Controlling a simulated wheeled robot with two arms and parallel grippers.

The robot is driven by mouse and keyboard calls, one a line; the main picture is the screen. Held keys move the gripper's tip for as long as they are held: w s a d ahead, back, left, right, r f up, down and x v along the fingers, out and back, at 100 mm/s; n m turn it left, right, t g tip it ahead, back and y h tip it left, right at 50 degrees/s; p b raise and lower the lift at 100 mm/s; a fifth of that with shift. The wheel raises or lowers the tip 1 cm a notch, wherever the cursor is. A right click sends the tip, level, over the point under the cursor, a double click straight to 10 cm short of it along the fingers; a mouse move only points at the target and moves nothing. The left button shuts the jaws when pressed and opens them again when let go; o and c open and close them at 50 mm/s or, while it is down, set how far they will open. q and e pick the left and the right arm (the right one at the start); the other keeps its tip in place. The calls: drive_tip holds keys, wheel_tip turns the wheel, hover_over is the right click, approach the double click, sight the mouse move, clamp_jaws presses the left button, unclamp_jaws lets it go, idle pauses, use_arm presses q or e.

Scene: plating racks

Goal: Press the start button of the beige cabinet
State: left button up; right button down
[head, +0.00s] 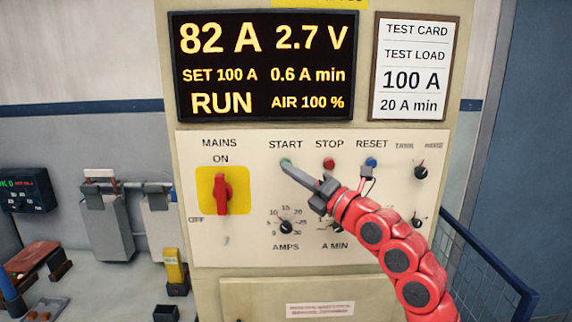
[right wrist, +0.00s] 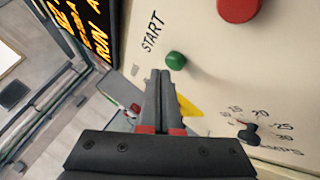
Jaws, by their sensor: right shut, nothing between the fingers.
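The beige cabinet (head: 232,283) stands in the middle of the head view. Its cream panel has a green start button (head: 284,161) under the word START; the button also shows in the right wrist view (right wrist: 176,61). My right gripper (head: 291,167) is shut and empty, its fingertips at the start button and partly covering it in the head view. In the right wrist view the fingertips (right wrist: 161,74) appear just beside the green button; I cannot tell whether they touch it. The display (head: 265,62) reads 82 A, 2.7 V and RUN. My left gripper is not in view.
A red stop button (head: 329,163) and a blue reset button (head: 371,162) are right of start. A red mains switch (head: 222,193) on a yellow plate points to ON. The amps knob (head: 286,227) is below. A mesh guard (head: 485,262) stands at the right.

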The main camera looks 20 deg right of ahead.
drive_tip(key=shift+s, duration=0.2)
drive_tip(key=s, duration=0.1)
drive_tip(key=s+a+p, duration=0.1)
drive_tip(key=s, duration=0.1)
drive_tip(key=s+p, duration=0.1)
drive_tip(key=s, duration=0.1)
drive_tip(key=shift+a, duration=0.25)
drive_tip(key=shift+w, duration=0.1)
idle(0.6)
